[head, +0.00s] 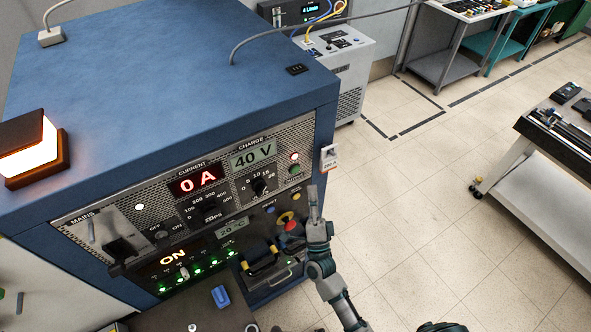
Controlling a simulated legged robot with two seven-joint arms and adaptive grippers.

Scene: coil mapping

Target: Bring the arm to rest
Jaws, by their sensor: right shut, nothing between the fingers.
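My right arm rises from the bottom edge in the head view, in front of the right part of a blue cabinet's (190,75) front panel. My right gripper (312,192) is shut and empty, its fingers pointing up beside the panel's right edge. A red knob (291,227) and a yellow-ringed button (285,217) show just left of it. I cannot tell whether the gripper touches the panel. My left gripper is not in view.
A lit orange lamp (35,147) stands on the cabinet. A white-legged cart (560,215) is at right, grey and teal benches behind. The tiled floor (430,200) between is clear.

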